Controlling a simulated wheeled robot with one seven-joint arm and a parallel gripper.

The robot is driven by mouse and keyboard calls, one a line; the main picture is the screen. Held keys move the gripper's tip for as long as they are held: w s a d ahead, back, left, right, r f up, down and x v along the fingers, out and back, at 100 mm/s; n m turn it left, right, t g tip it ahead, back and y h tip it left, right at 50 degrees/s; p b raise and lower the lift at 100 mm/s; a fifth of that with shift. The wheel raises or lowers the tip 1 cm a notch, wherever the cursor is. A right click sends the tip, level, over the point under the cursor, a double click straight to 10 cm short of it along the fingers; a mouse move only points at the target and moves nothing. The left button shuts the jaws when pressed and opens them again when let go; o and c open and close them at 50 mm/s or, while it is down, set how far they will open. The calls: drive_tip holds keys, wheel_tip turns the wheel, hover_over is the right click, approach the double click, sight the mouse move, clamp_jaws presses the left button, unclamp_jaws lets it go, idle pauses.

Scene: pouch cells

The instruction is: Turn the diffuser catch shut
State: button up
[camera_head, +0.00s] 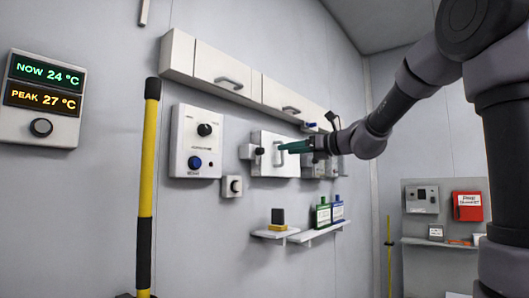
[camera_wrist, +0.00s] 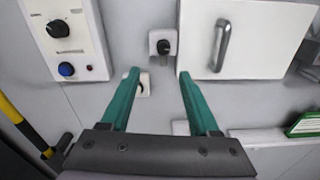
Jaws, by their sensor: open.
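A white hinged panel with a grey bar handle (camera_head: 275,160), likely the diffuser, sits flat against the wall; it also shows in the wrist view (camera_wrist: 257,35). At its left edge a small white block with a black knob, likely the catch (camera_head: 247,152), is fixed to the wall. In the wrist view the catch (camera_wrist: 163,46) lies just beyond and between my fingertips, not touched. My gripper (camera_wrist: 158,74) is open and empty, with teal fingers. In the head view my gripper (camera_head: 292,147) reaches in front of the panel and hides part of it.
A control box with a black knob and blue button (camera_head: 196,142) is left of the catch. A small knob box (camera_head: 231,186) sits below, partly behind a finger in the wrist view. Cabinets (camera_head: 225,72) run above, shelves (camera_head: 318,232) with bottles below. A yellow pole (camera_head: 148,190) stands left.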

sight(263, 150)
drive_tip(key=shift+m, duration=0.3)
drive_tip(key=x, duration=1.1)
drive_tip(key=shift+w+d+r, duration=0.15)
drive_tip(key=shift+w+r, duration=0.15)
drive_tip(key=shift+r, duration=0.05)
clamp_jaws()
